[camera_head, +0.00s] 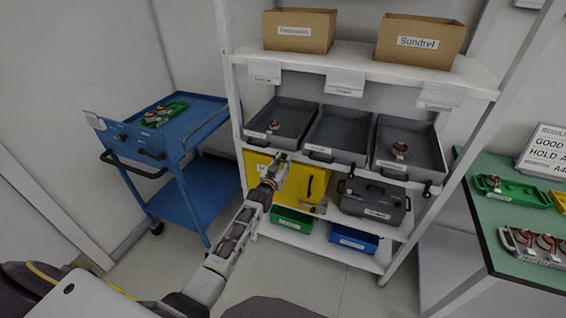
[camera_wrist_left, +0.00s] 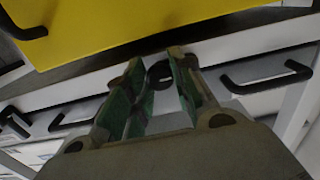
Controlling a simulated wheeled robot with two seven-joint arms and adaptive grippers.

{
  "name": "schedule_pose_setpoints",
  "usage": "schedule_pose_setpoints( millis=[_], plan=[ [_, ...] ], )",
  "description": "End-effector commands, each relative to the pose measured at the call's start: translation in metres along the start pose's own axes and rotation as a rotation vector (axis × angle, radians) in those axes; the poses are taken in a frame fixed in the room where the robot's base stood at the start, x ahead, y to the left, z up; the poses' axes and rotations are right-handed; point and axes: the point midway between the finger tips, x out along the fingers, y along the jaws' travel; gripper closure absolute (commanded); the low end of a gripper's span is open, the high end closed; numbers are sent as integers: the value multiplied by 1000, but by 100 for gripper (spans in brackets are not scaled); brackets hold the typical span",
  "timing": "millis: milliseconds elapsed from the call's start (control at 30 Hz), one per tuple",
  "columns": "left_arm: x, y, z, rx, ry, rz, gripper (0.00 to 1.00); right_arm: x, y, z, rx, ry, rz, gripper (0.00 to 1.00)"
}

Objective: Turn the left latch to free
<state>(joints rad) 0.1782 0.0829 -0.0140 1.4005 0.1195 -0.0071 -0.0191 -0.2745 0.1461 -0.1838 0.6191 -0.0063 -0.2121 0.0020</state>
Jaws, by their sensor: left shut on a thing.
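My left gripper (camera_head: 274,172) reaches to the front edge of the shelf with the grey trays, just above the yellow panel (camera_head: 305,184). In the left wrist view its green-padded fingers (camera_wrist_left: 156,85) are close together around a small dark part (camera_wrist_left: 160,73) at the shelf edge, which looks like the left latch. The fingers hide much of it, so I cannot tell its exact angle. Two more small dark latches show along that edge, one in the middle (camera_head: 341,186) and one at the right (camera_head: 427,189). My right gripper is not in view.
Grey trays with black handles (camera_head: 319,155) sit just above the edge. A dark case (camera_head: 373,203) and green (camera_head: 291,220) and blue (camera_head: 353,239) bins stand below. A blue cart (camera_head: 205,150) is left; a green-topped bench (camera_head: 500,225) is right.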

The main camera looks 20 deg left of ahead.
Motion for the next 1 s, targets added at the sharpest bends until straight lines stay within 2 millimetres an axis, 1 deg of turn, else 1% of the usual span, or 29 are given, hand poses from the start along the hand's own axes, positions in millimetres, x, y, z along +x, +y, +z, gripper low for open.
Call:
schedule_pose_setpoints(
  millis=[67,100,267,300,733,1000],
  plan=[
    [-1,1,2,-1,-4,1,99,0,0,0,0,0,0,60],
    [-1,1,2,-1,-4,1,74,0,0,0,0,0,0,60],
    [0,0,2,0,-3,1,54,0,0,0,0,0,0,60],
    [0,0,2,0,-3,0,52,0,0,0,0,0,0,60],
    [-2,0,0,1,-1,0,52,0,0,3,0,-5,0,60],
    [-15,0,1,1,-1,0,52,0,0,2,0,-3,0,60]
  ],
)
